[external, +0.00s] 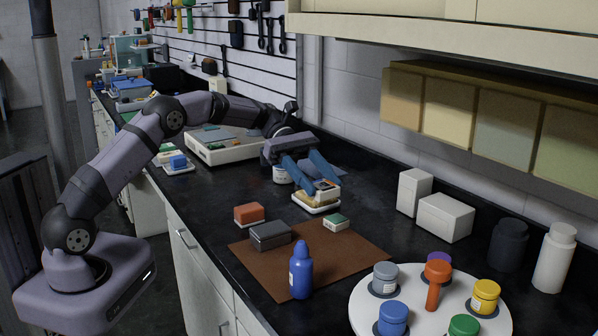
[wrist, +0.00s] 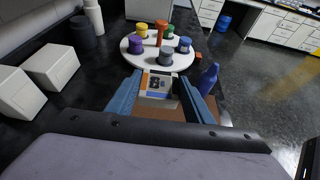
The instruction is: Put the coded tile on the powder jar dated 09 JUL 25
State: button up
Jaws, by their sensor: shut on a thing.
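My gripper (external: 324,184) has its two blue fingers closed on the coded tile (wrist: 158,84), a pale square with a black pattern and orange and blue marks. In the external view the tile (external: 325,188) is just above a small white tray with a yellowish block; I cannot tell whether it touches. Several lidded jars stand on a round white tray (external: 358,318), including grey (external: 385,277), blue (external: 392,318), yellow (external: 485,297), green (external: 463,327) and purple (external: 438,258) ones. Their label dates are too small to read.
A blue bottle (external: 301,272), a dark grey box (external: 270,236), an orange-topped block (external: 248,214) and a green-topped block (external: 336,222) are on or near the brown mat (external: 350,255). An orange upright object (external: 434,285) stands among the jars. White boxes (external: 445,217) line the wall.

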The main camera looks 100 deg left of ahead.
jog(key=s+a+r+n+t+y+p, duration=0.25)
jog(key=s+a+r, duration=0.2)
jog(key=a, duration=0.25)
jog(key=s+a+r+n+t+y+p, duration=0.1)
jog(key=s+a+r+n+y+p, duration=0.2)
jog(key=s+a, duration=0.35)
jog(key=s+a+f+n+g+y, duration=0.1)
jog(key=s+a+n+y, duration=0.25)
jog(key=a, duration=0.35)
jog(key=s+a+f+n+g+y, duration=0.1)
jog(key=s+a+n+y, duration=0.1)
jog(key=a+n+y, duration=0.4)
jog(key=s+a+f+n+g+y, duration=0.2)
jog(key=a+n+y, duration=0.15)
jog(key=a, duration=0.45)
jog(key=shift+m, duration=0.45)
jog(key=shift+d+f, duration=0.15)
jog(key=shift+f, duration=4.55)
jog(key=shift+f+b, duration=0.2)
jog(key=shift+b, duration=0.25)
jog(key=o, duration=1.1)
jog(key=shift+o, duration=0.2)
